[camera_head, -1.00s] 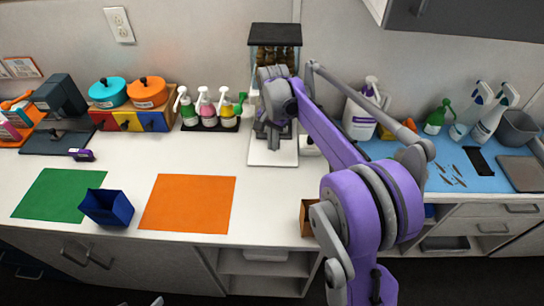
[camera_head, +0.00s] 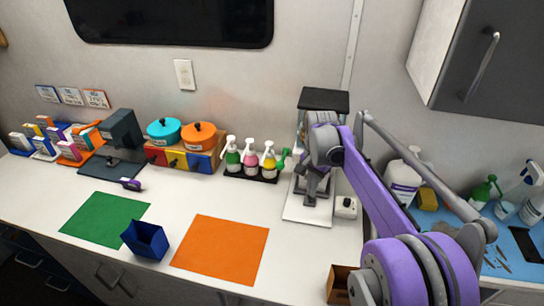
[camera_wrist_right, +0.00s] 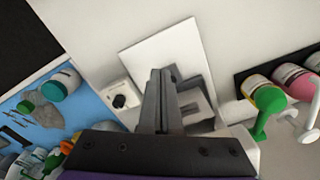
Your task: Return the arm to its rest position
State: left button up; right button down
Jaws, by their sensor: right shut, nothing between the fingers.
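My right arm, purple and grey, reaches in from the lower right of the head view. My right gripper (camera_head: 311,196) points down in front of the dispenser stand with a black top (camera_head: 323,99), over its white base plate (camera_head: 306,214). In the right wrist view the two fingers (camera_wrist_right: 158,98) lie together, shut and empty, above the white plate (camera_wrist_right: 165,45). The arm hides much of the stand. My left gripper is in neither view.
Pump bottles (camera_head: 250,161) stand left of the stand; a small white box with a black knob (camera_head: 346,207) is at its right. An orange mat (camera_head: 222,248), a green mat (camera_head: 105,219) and a blue bin (camera_head: 146,240) lie further left. A grey cabinet (camera_head: 460,60) hangs upper right.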

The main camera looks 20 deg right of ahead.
jog(key=s+a+n+t, duration=0.3)
jog(key=s+a+n, duration=0.4)
jog(key=s, duration=0.5)
jog(key=s+a+f+n+t, duration=0.1)
jog(key=s+a+f, duration=0.1)
jog(key=s, duration=0.2)
jog(key=s+a+f+n, duration=0.1)
jog(key=s+f+n, duration=0.1)
jog(key=s, duration=0.2)
jog(key=s+a+f+n+t, duration=0.1)
jog(key=s+a+f+n, duration=0.1)
jog(key=s, duration=0.2)
jog(key=shift+s+a+f+t, duration=0.25)
jog(key=shift+a+t, duration=0.05)
jog(key=shift+a, duration=0.05)
